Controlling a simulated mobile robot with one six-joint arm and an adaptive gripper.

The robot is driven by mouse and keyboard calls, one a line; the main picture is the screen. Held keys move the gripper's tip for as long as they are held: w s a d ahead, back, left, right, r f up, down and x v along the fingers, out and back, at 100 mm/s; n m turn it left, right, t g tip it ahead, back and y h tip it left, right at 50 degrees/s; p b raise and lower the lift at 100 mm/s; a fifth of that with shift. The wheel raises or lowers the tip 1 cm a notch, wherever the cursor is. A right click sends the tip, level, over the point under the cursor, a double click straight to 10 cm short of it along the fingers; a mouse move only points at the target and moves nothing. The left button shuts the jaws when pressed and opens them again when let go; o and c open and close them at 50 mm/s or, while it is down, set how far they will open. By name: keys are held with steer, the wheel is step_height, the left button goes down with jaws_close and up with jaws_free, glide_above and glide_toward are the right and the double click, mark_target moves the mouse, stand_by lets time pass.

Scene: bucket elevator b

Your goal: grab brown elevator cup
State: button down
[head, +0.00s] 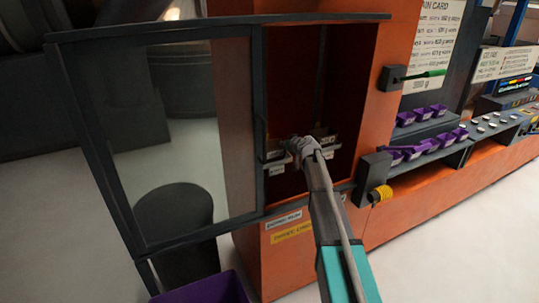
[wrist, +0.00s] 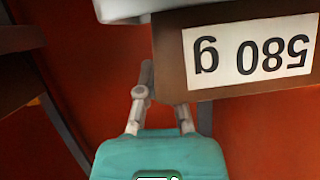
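The brown elevator cup (wrist: 168,55) is at the upper right of the wrist view, with a white label reading "580 g" upside down. My gripper (wrist: 164,88) has a teal body and pale fingers. Its left finger stands just left of the cup's edge; the right finger runs up to the cup's lower edge, where its tip is hidden. I cannot tell whether the fingers touch or grip the cup. In the head view my gripper (head: 300,150) reaches into the orange elevator's opening, among small labelled cups too small to tell apart.
The framed clear door (head: 185,135) stands open at the left of the opening. Purple cups (head: 410,153) sit on shelves at the right. A dark drum (head: 172,215) stands behind the door. A pale piece (wrist: 125,10) sits above the fingers in the wrist view.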

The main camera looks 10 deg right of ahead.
steer(key=shift+r, duration=0.2)
stand_by(0.6)
step_height(320, 180, up, 3)
steer(key=p, duration=0.3)
steer(key=s+d+r+p, duration=0.9)
steer(key=d+p, duration=0.1)
steer(key=shift+s+r, duration=0.3)
steer(key=shift+s, duration=0.1)
stand_by(0.5)
